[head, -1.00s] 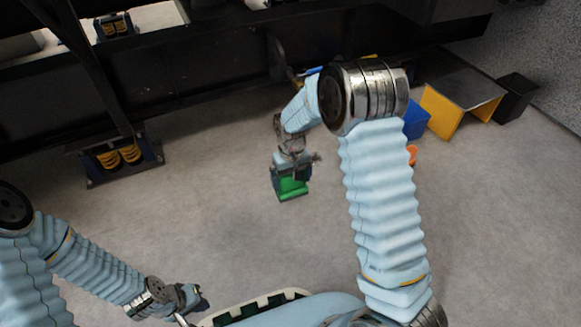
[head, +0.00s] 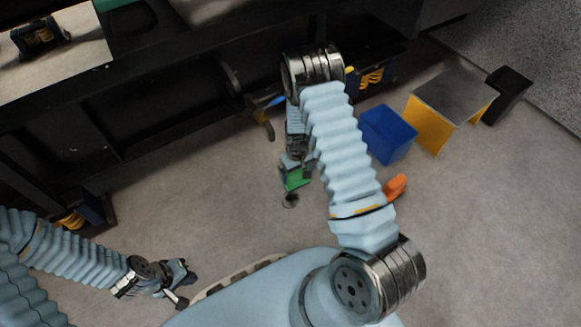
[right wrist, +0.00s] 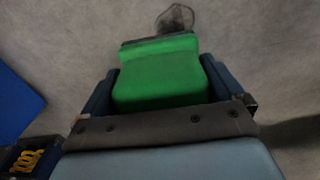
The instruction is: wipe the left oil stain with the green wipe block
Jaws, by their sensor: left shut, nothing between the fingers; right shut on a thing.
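The green wipe block (head: 295,179) is in my right gripper (head: 293,170), which is shut on it, above the floor. In the right wrist view the block (right wrist: 160,75) fills the space between the two dark fingers. A dark oil stain (head: 290,200) lies on the grey floor just beyond the block's lower edge; it also shows in the right wrist view (right wrist: 175,18) at the block's far side, partly hidden by it. I cannot tell whether the block touches the floor. My left gripper (head: 185,285) is shut and empty at the lower left, away from the stain.
A blue bin (head: 387,134), a yellow-sided stand with a grey top (head: 450,97) and a black bin (head: 507,95) stand to the right. An orange object (head: 396,187) lies near my right arm. A black frame (head: 170,100) runs along the back. Floor left of the block is clear.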

